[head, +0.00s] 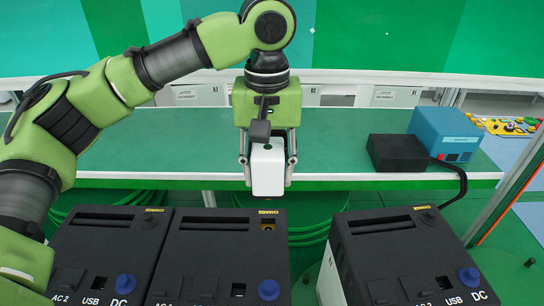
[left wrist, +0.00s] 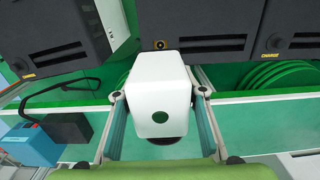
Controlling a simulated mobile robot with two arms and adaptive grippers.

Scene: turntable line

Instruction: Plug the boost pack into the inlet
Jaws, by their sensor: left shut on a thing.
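The white boost pack (head: 267,172) is between the fingers of my left gripper (head: 268,160), which is shut on it. The pack hangs over the front edge of the green bench, clear of the black units. In the left wrist view the pack (left wrist: 160,95) fills the middle, with a green dot on its face. A charge inlet with a yellow surround (head: 268,224) is on the middle black unit (head: 222,262), below the pack and apart from it. It also shows as a small yellow-ringed socket (left wrist: 158,44) just beyond the pack in the left wrist view.
A left black unit (head: 100,262) and a right black unit (head: 405,255) flank the middle one. A black box (head: 397,153) and a blue box (head: 445,135) stand on the right of the green bench (head: 340,135). A black cable (head: 462,185) runs down to the right unit.

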